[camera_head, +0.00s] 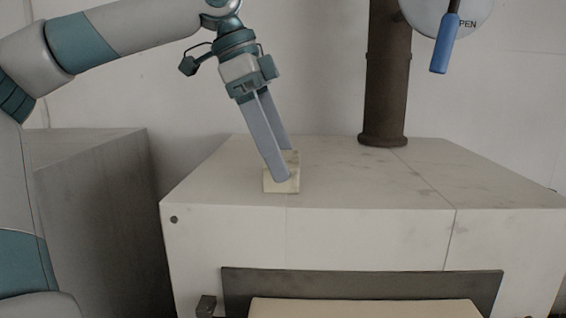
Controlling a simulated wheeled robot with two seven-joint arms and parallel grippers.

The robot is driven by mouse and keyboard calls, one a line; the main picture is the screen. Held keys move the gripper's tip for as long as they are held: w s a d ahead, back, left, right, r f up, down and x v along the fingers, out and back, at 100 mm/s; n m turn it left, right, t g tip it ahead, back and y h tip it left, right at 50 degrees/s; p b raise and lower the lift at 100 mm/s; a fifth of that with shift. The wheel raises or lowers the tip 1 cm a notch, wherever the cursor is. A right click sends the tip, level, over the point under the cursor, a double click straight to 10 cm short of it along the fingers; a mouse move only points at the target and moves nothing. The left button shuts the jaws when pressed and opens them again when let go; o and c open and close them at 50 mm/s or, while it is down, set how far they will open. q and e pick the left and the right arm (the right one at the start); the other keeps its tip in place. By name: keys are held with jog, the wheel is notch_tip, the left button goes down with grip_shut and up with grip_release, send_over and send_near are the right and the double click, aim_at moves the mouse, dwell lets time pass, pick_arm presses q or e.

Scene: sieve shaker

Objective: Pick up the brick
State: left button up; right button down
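The brick (270,184) is a small cream block on the pale top of a large box-shaped housing (340,185), near its front edge. My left gripper (284,165) points down at it with its fingers apart. One finger passes in front of the brick and hides part of its front face. The other finger reaches down behind the brick's far edge. The brick is between the fingers, but I cannot tell whether both press on it. The brick appears to rest on the surface. My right gripper is not in view.
A rusty brown post (387,75) stands on the housing behind and right of the brick. A blue-handled lever (444,45) hangs by a round plate (425,12) with partly hidden lettering. A grey block (95,215) stands left. The housing's right top is clear.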

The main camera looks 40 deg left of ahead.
pick_arm(q)
jog(key=shift+x, duration=0.8)
jog(key=shift+w+f, duration=0.1)
jog(key=shift+f, duration=0.15)
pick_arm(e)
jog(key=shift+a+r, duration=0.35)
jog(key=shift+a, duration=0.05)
pick_arm(q)
jog(key=c, duration=1.2)
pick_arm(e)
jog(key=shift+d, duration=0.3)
pick_arm(q)
jog(key=shift+r, duration=0.1)
jog(key=shift+r, duration=0.1)
